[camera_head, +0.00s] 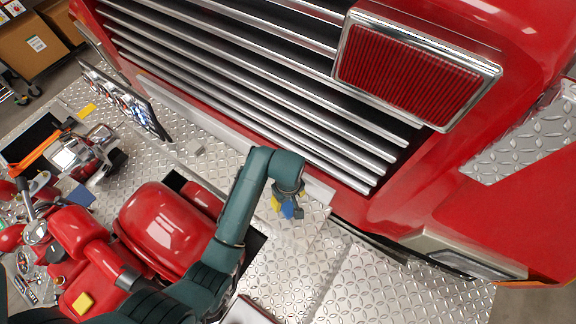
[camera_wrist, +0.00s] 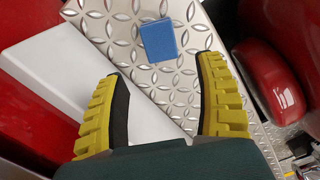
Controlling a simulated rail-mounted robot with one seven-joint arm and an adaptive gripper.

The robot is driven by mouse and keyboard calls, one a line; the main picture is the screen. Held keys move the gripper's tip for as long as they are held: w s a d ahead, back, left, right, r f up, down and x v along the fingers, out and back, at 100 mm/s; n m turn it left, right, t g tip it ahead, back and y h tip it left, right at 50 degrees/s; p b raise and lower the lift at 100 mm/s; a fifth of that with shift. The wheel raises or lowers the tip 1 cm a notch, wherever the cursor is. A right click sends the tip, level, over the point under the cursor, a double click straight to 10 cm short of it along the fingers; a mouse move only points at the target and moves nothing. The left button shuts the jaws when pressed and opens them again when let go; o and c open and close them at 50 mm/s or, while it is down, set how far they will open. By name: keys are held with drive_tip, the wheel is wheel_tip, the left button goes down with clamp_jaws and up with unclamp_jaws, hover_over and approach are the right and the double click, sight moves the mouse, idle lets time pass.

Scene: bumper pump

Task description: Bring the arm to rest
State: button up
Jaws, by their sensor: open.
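My gripper (camera_head: 286,206) hangs at the end of my dark green arm, over the diamond-plate bumper in front of the truck grille. In the wrist view my gripper (camera_wrist: 160,95) shows two yellow-and-black fingers spread wide with nothing between them. A blue block (camera_wrist: 158,40) lies on the diamond plate (camera_wrist: 190,100), beyond the fingertips and apart from them. In the head view a blue patch (camera_head: 292,211) shows at the gripper, partly covered by it.
The red truck's chrome grille (camera_head: 250,80) rises close behind my gripper. A red rounded tank (camera_head: 165,225) and several machine parts crowd the left. A yellow block (camera_head: 83,303), another yellow block (camera_head: 87,110) and a dark blue block (camera_head: 81,195) lie there. Diamond plate (camera_head: 380,275) is clear at lower right.

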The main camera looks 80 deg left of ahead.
wheel_tip(320, 180, up, 3)
drive_tip(key=shift+r, duration=0.1)
idle(0.6)
drive_tip(key=w+d+r+m+t+y+p, duration=0.1)
drive_tip(key=w+d+r+m+t+p, duration=0.15)
drive_tip(key=w+d+r, duration=0.55)
drive_tip(key=w+d+r+m+t+y+p, duration=0.1)
drive_tip(key=w+d+r+m, duration=0.4)
drive_tip(key=w, duration=0.5)
drive_tip(key=w+d+r+m+t+p, duration=0.1)
drive_tip(key=w+d+r+m+t, duration=0.2)
drive_tip(key=d+r, duration=0.4)
drive_tip(key=w+d+r+m+t, duration=0.2)
drive_tip(key=w+d+r+t, duration=0.15)
drive_tip(key=d+r, duration=0.35)
drive_tip(key=d+r+m+t+h, duration=0.1)
drive_tip(key=d+r+m+t, duration=0.25)
drive_tip(key=r, duration=0.65)
drive_tip(key=d+r+m+t+h, duration=0.15)
drive_tip(key=d+r+t, duration=0.3)
drive_tip(key=r, duration=0.55)
drive_tip(key=s+r+m+t, duration=0.4)
drive_tip(key=s+r+m, duration=0.2)
drive_tip(key=r, duration=0.5)
drive_tip(key=shift+d+r+p, duration=0.15)
drive_tip(key=shift+d+p, duration=0.05)
drive_tip(key=shift+p, duration=0.2)
